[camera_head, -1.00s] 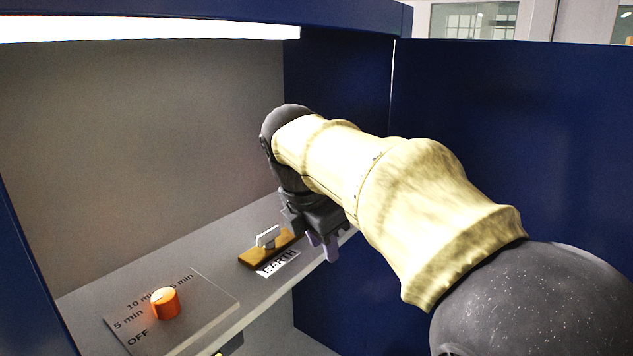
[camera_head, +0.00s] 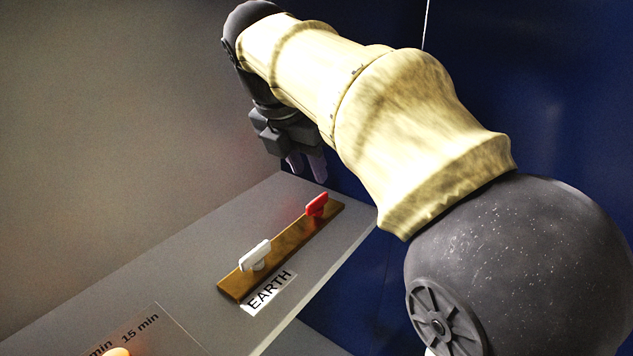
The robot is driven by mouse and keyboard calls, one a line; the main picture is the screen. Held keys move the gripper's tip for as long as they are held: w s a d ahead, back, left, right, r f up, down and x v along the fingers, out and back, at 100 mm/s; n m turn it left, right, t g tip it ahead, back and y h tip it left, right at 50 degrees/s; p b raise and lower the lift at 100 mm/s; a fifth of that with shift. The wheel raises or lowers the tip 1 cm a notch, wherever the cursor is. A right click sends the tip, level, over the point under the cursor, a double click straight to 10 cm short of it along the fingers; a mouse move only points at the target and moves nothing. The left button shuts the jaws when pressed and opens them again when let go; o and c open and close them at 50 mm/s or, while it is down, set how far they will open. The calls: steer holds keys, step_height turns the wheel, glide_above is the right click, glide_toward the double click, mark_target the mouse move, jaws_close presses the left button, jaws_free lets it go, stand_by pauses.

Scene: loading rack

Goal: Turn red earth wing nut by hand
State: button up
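The red wing nut (camera_head: 317,204) stands at the far right end of a brown wooden strip (camera_head: 290,238) on the grey shelf. A white wing nut (camera_head: 255,255) stands on the same strip, nearer and to the left. A white label reading EARTH (camera_head: 269,291) lies in front of the strip. My gripper (camera_head: 306,168) hangs above and slightly behind the red wing nut in the picture, fingers pointing down, apart from it. Its two fingers show with a small gap between them and nothing held.
A grey back wall (camera_head: 110,120) rises behind the shelf and a dark blue side panel (camera_head: 530,80) stands to the right. The shelf's front edge is free.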

mark_target(319, 197)
steer(key=shift+s+r, duration=0.15)
steer(key=shift+s, duration=0.05)
steer(key=shift+p+x, duration=0.9)
steer(key=shift+x, duration=2.9)
